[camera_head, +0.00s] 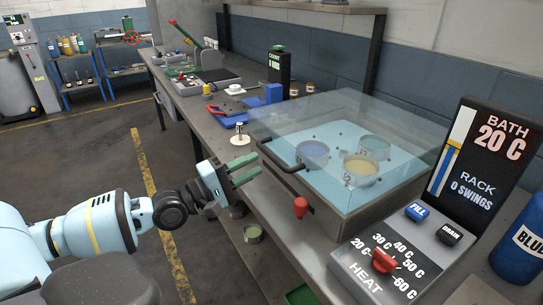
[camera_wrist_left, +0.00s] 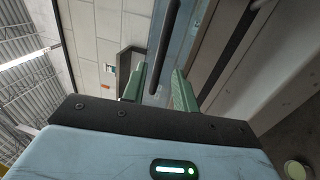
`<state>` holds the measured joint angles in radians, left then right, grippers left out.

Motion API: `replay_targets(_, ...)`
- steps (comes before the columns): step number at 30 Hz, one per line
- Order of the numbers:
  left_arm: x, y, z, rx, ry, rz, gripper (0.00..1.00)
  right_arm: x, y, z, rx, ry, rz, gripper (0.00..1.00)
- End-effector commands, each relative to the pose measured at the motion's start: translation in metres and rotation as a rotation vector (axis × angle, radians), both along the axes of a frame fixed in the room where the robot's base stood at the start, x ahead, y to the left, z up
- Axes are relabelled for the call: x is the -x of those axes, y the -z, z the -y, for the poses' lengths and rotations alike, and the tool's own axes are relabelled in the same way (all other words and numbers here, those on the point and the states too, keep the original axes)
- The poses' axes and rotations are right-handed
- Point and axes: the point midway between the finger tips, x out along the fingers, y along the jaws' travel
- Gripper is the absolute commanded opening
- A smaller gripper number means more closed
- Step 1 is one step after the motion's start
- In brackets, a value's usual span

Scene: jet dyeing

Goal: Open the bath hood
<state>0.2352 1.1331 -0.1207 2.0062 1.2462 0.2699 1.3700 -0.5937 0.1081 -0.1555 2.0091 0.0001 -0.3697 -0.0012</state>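The bath hood (camera_head: 340,110) is a clear box-like cover over the bath and looks closed. Its dark bar handle (camera_head: 272,159) is on the side facing my left arm. My left gripper (camera_head: 251,169) has green fingers, spread apart and empty, just short of the handle. In the left wrist view, the dark handle bar (camera_wrist_left: 166,45) runs lengthwise ahead, its near end appearing between the open fingers (camera_wrist_left: 158,88). I cannot tell whether they touch it. My right gripper is not in view.
Under the hood, several cups (camera_head: 361,170) stand in pale blue liquid. A red knob (camera_head: 300,207) sticks out of the bath's front. A control panel (camera_head: 400,255) and blue bottle (camera_head: 519,245) stand at right. A small metal piece (camera_head: 240,135) stands on the bench beyond my gripper.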

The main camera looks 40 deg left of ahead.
Motion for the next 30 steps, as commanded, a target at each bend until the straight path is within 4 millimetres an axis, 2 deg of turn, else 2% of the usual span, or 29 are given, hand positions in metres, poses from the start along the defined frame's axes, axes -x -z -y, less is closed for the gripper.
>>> replay_targets(18,-0.049,-0.011,0.021,0.001,0.001,0.002,0.29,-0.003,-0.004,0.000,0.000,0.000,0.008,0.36)
replay_targets(30,-0.054,-0.011,0.023,-0.001,0.002,0.001,0.29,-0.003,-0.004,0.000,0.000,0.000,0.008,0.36)
